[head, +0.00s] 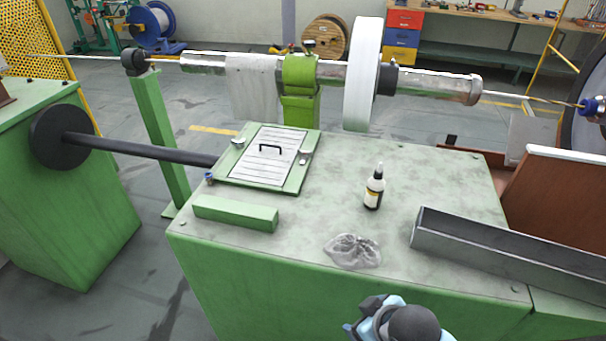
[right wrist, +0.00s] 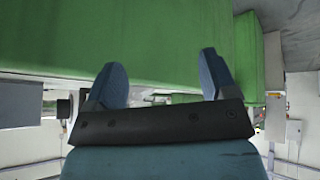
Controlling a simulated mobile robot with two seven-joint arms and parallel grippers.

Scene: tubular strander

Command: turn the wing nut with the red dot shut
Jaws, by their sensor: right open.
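A pale slatted hatch cover (head: 262,168) with a black handle (head: 270,149) sits in a green frame on top of the green cabinet. Small metal fittings that look like wing nuts sit at its edges, one at the upper left (head: 238,142) and one at the right (head: 304,157). They are too small for me to make out a red dot. My right gripper (head: 364,312) is low at the front edge of the cabinet, well short of the hatch. In the right wrist view its two blue fingers (right wrist: 163,76) are apart with nothing between them. My left gripper is out of view.
On the green cabinet (head: 420,165) stand a dropper bottle (head: 374,188), a crumpled clear bag (head: 353,251), a green bar (head: 236,213) and a long grey metal channel (head: 510,248). A dark shaft (head: 140,148) enters from the left. A horizontal tube (head: 430,84) with a white disc (head: 362,75) runs behind.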

